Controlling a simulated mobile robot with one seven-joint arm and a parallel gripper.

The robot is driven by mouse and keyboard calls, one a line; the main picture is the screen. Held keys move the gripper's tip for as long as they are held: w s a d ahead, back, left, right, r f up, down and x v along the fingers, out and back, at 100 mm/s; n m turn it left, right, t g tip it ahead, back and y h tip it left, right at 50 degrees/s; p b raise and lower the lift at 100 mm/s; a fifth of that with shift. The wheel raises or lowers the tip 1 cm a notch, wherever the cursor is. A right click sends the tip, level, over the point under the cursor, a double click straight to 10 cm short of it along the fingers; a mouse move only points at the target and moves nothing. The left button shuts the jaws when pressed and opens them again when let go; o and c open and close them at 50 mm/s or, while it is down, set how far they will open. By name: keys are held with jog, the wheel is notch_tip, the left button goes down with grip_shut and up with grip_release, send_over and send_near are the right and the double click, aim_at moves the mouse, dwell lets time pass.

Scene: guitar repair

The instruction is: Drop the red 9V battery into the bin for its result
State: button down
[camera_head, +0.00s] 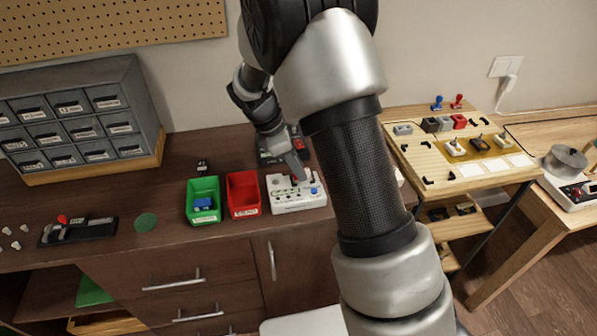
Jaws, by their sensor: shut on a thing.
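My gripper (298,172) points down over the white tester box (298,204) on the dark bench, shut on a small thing. A bit of red shows at the fingertips, which I take to be the red 9V battery (296,179); most of it is hidden. Whether it touches the tester, I cannot tell. The red bin (243,194) stands just left of the tester and looks empty. The green bin (203,215) stands left of that with a blue block (203,203) inside. Both bins have white front labels too small to read surely.
A grey drawer cabinet (75,120) is at the back left. A black tool holder (78,231) and green disc (146,222) lie left of the bins. A wooden side table (430,170) stands right.

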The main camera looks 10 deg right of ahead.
notch_tip(320, 180, up, 12)
jog(key=p, duration=0.4)
jog(key=shift+r+p, duration=0.25)
jog(key=shift+p, duration=0.15)
